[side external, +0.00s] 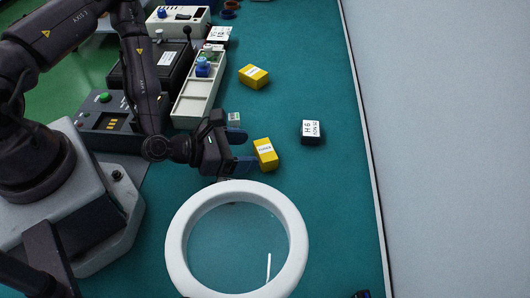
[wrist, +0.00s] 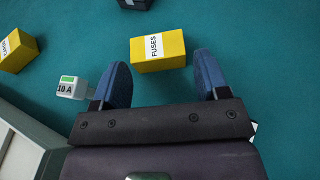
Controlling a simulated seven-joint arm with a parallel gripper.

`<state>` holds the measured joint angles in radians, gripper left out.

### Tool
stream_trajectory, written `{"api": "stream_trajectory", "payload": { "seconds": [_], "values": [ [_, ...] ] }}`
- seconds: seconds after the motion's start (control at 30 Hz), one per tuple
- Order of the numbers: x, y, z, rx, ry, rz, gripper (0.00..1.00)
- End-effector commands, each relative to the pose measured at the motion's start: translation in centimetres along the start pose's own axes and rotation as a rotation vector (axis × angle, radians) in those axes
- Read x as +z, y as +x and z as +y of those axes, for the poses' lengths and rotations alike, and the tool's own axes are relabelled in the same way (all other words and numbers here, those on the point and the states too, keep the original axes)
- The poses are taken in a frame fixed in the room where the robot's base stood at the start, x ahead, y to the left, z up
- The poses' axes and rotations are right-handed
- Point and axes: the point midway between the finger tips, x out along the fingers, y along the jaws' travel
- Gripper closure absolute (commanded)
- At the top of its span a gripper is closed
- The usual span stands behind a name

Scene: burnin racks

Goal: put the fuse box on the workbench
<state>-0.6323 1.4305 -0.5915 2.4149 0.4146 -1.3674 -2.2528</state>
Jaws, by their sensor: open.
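The fuse box is a yellow block with a white label reading FUSES in the wrist view (wrist: 172,56). It also shows in the side external view (side external: 268,161), on the teal workbench surface (side external: 310,200). My gripper (side external: 244,151) is open, low over the bench, just left of the fuse box in the side view. In the wrist view my gripper (wrist: 161,72) has its two blue fingertips on either side of the box's near edge, with gaps on both sides. Nothing is held. Whether the fingertips touch the bench I cannot tell.
Another yellow labelled box (side external: 254,76) lies farther back. A black labelled block (side external: 311,132) sits to the right. A small white part marked 10 A (wrist: 72,88) is beside the left finger. A white ring lamp (side external: 180,240) stands in front; a grey tray (side external: 190,105) is at left.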

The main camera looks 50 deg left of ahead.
Motion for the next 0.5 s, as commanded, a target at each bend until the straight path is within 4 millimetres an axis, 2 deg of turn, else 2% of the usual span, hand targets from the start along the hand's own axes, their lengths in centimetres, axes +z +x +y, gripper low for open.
{"api": "stream_trajectory", "payload": {
  "seconds": [0.13, 0.23, 0.4, 0.5],
  "values": [
    [2.1, 1.1, -0.6, -0.040, 0.128, -0.051, 0.32],
    [4.0, 2.9, -0.8, -0.088, 0.282, -0.070, 0.32],
    [6.5, 6.4, -1.7, -0.235, 0.626, 0.024, 0.32],
    [8.0, 7.9, -1.9, -0.314, 0.820, 0.113, 0.32]
  ]
}}
